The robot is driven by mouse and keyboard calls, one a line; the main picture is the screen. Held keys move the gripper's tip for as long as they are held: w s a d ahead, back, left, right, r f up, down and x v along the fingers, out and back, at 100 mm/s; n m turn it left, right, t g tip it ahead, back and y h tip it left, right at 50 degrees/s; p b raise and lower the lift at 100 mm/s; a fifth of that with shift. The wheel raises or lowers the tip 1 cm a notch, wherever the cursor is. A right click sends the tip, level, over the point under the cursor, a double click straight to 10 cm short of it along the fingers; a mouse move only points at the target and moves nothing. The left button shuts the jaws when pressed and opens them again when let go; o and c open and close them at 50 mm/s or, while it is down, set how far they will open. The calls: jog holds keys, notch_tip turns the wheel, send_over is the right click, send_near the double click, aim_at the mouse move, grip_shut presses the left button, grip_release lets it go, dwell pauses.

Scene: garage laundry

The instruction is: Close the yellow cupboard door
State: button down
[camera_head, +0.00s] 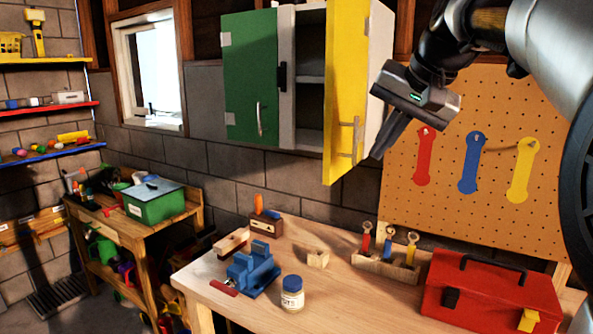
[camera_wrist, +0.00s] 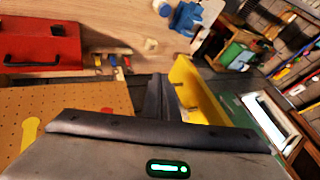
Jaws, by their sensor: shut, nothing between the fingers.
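The yellow cupboard door (camera_head: 345,75) stands open, swung outward, and the shelves inside the cupboard (camera_head: 310,95) show to its left. The door has a metal handle (camera_head: 357,140) low near its right edge. In the wrist view the yellow door (camera_wrist: 196,90) is right of my fingers, with its handle side toward them. My gripper (camera_head: 380,156) is shut and empty, pointing downward just right of the door's lower part. It also shows in the wrist view (camera_wrist: 157,80). I cannot tell whether the fingers touch the door.
The green door (camera_head: 250,75) covers the cupboard's left part. Below is a workbench (camera_head: 335,290) with a blue vise (camera_head: 252,270), a jar (camera_head: 292,293) and a red toolbox (camera_head: 490,290). A pegboard (camera_head: 550,150) with hanging coloured tools is behind my arm. Air left of the yellow door is clear.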

jog(key=w+a+f, duration=0.5)
jog(key=w+f, duration=0.2)
jog(key=shift+w+a+f, duration=0.15)
jog(key=shift+w+f, duration=0.1)
jog(key=shift+f, duration=0.1)
dwell(0.4)
